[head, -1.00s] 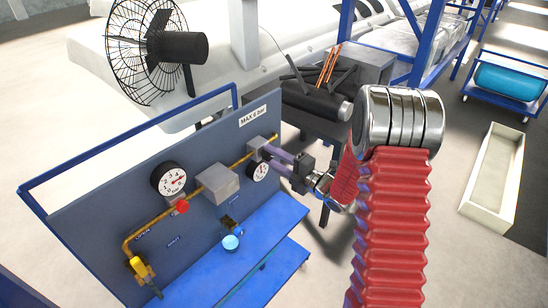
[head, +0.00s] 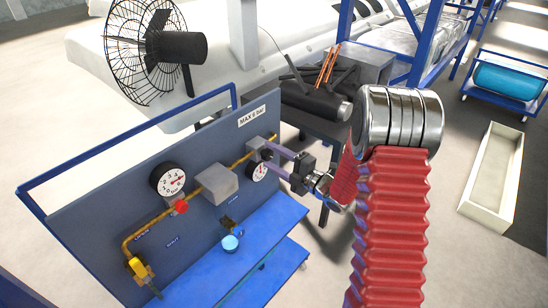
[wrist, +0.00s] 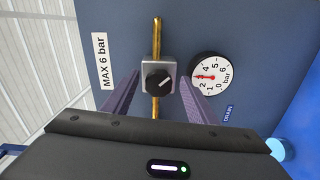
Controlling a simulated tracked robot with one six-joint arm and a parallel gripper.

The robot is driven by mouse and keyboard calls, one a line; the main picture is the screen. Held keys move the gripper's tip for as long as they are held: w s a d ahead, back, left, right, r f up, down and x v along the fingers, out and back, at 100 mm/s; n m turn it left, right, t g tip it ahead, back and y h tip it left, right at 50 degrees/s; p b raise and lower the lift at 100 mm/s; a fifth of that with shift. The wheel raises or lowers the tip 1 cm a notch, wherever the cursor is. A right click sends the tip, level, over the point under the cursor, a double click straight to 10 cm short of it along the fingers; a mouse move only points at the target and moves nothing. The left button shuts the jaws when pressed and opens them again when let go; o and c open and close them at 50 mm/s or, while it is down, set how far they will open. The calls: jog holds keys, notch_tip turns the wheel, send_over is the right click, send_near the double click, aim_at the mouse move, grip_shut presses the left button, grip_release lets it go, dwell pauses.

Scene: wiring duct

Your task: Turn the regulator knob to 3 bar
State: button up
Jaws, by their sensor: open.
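The regulator knob (wrist: 158,81) is black with a pale pointer mark and sits on a grey block on the brass pipe. In the head view the knob (head: 266,155) shows small between my fingers. My gripper (wrist: 158,88) is open, with one purple finger on each side of the knob and a gap to it. In the head view my gripper (head: 271,158) reaches the panel from the right. The white gauge (wrist: 210,74) beside the knob has its red needle pointing left, between 2 and 4, roughly at 3. The gauge (head: 259,171) is small in the head view.
A blue shelf (head: 205,278) lies below.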

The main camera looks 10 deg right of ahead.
jog(key=v, duration=1.3)
jog(key=shift+s+d, duration=0.2)
jog(key=shift+s, duration=0.15)
dwell(0.4)
